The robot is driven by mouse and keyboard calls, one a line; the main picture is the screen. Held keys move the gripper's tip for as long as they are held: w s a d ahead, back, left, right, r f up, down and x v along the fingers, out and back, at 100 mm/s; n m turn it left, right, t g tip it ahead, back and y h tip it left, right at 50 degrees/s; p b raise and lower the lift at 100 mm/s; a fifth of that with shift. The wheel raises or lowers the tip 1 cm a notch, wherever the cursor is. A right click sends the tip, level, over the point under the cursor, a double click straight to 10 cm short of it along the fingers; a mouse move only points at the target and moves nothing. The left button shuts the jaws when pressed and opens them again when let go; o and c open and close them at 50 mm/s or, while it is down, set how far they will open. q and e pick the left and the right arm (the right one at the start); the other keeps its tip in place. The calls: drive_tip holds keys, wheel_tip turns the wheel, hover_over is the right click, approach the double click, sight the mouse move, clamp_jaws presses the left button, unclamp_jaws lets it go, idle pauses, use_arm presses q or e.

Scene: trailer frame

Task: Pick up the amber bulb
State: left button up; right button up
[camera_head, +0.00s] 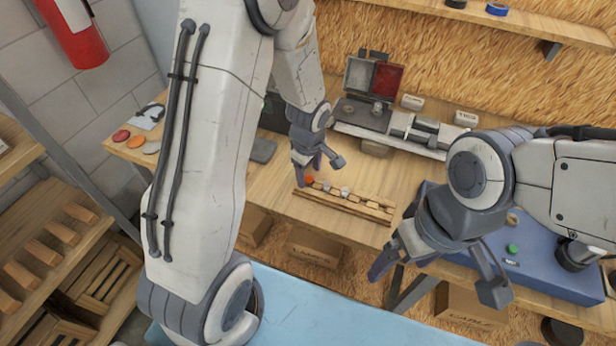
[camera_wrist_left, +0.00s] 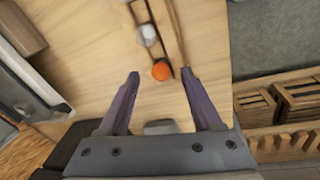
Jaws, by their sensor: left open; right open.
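The amber bulb shows as an orange round top (camera_wrist_left: 161,71) in the wooden rack (camera_head: 345,204) on the workbench. In the head view the amber bulb (camera_head: 308,180) is just below my left gripper (camera_head: 319,173). My left gripper is open; in the left wrist view its fingertips (camera_wrist_left: 160,77) lie on either side of the orange top, with space on both sides. How far above it they are I cannot tell. A white bulb (camera_wrist_left: 147,35) sits beside it in the same rack. My right gripper (camera_head: 436,278) is open and empty, in front of the bench at the right.
A metal vise-like device (camera_head: 402,130) stands behind the rack. A blue case (camera_head: 535,262) with a green item lies at the right. Several coloured discs (camera_head: 136,142) are at the bench's left end. The wooden bench surface (camera_head: 262,190) left of the rack is clear.

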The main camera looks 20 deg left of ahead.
use_arm(q)
drive_tip(key=shift+w+a+f, duration=0.1)
drive_tip(key=shift+w+f, duration=0.05)
drive_tip(key=shift+f, duration=0.8)
drive_tip(key=shift+c, duration=0.3)
drive_tip(key=c, duration=0.9)
